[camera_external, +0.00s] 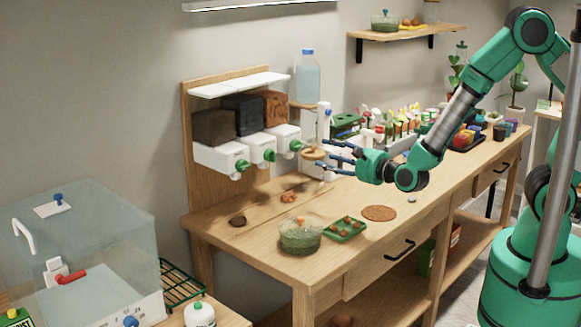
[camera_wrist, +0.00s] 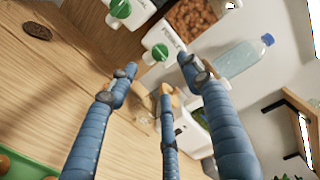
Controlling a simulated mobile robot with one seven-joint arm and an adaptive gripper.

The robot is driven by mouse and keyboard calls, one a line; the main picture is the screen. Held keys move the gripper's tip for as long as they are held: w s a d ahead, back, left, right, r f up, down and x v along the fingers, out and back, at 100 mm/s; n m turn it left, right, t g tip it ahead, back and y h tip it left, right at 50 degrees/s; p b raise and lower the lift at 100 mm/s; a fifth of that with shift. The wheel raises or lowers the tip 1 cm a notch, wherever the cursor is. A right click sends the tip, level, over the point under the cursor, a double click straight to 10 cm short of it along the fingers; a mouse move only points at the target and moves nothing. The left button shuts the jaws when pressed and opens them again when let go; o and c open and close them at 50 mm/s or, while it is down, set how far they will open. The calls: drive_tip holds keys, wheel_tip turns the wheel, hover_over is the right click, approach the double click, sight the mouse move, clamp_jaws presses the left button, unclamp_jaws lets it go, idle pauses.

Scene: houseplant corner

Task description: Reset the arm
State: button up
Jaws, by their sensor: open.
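My gripper (camera_external: 328,156) has blue fingers and reaches left above the wooden table, in front of the dispenser rack. In the wrist view the fingers of my gripper (camera_wrist: 158,76) are spread apart, with nothing clearly held between them. A small round tan piece (camera_external: 313,153) is close to the fingertips; I cannot tell whether they touch it. My arm stretches from its base at the right over the table's right part.
A glass bowl (camera_external: 300,236), green tray (camera_external: 345,236) and round cork mat (camera_external: 379,213) are on the table (camera_external: 270,265). Several small pots crowd its back right.

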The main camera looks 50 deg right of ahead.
drive_tip(key=s+d+r+n+g+y, duration=0.2)
drive_tip(key=s+d+r+n+g, duration=0.45)
drive_tip(key=r+n, duration=0.3)
drive_tip(key=s+d+r+n+g, duration=0.1)
drive_tip(key=s+d+n, duration=0.1)
drive_tip(key=s+d, duration=0.3)
drive_tip(key=s+d+r+n+g+h, duration=0.1)
drive_tip(key=s+d, duration=0.4)
drive_tip(key=s, duration=0.7)
drive_tip(key=s+d+r+n+g+h, duration=0.1)
drive_tip(key=s+d+n+g, duration=0.2)
drive_tip(key=s, duration=0.6)
drive_tip(key=shift+s+d+r+n, duration=0.25)
drive_tip(key=shift+s+d+n, duration=0.1)
drive_tip(key=shift+d+n, duration=0.7)
drive_tip(key=shift+w+a+g, duration=0.1)
drive_tip(key=shift+g, duration=0.15)
drive_tip(key=shift+c, duration=0.2)
